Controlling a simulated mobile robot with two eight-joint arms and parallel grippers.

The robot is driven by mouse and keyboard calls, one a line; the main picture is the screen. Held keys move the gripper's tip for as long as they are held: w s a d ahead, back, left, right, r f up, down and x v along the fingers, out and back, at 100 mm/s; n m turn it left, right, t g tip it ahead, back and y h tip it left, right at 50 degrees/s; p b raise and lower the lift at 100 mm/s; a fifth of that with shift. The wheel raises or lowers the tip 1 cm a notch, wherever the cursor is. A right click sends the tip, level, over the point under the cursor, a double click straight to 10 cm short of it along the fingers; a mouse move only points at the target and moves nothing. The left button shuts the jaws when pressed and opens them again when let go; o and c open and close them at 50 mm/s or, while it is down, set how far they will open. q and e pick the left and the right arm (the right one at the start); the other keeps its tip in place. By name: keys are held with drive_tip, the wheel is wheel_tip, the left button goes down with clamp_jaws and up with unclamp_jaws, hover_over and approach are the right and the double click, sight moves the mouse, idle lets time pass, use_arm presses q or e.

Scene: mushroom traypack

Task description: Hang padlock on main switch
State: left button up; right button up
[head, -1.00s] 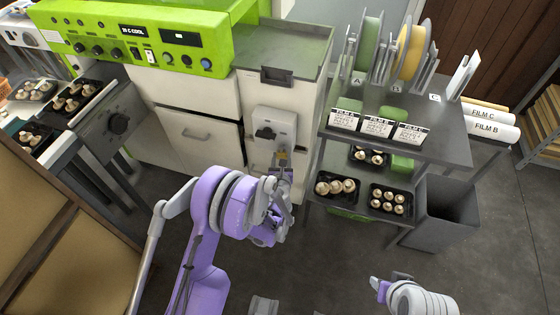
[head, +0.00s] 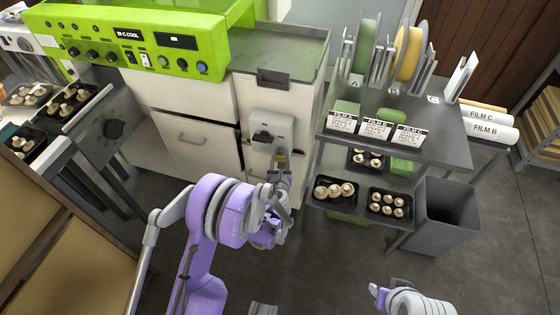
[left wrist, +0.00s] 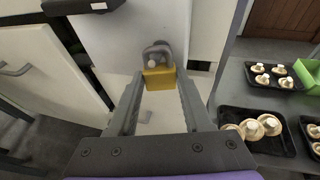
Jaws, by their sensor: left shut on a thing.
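The main switch is a light grey box (head: 284,129) with a black handle (head: 262,137), on the front of the white cabinet. Its lower part also shows in the left wrist view (left wrist: 205,30). My left gripper (head: 283,168) is just below the box, shut on the yellow padlock (left wrist: 160,78). The padlock is upright, its grey shackle (left wrist: 157,47) pointing up against the switch's lower front. I cannot tell whether the shackle passes through anything on the switch. My right gripper (head: 377,294) is low in the head view, away from the switch; its finger opening is unclear.
A dark shelf (head: 450,148) with film rolls, labelled boxes and mushroom trays stands right of the cabinet. A grey bin (head: 448,205) is beside it. The green machine (head: 130,40) is at upper left. The floor in front of the shelf is clear.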

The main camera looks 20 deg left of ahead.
use_arm(q)
drive_tip(key=o, duration=1.1)
drive_tip(key=v, duration=1)
drive_tip(key=shift+s+d, duration=0.1)
drive_tip(key=shift+s, duration=0.3)
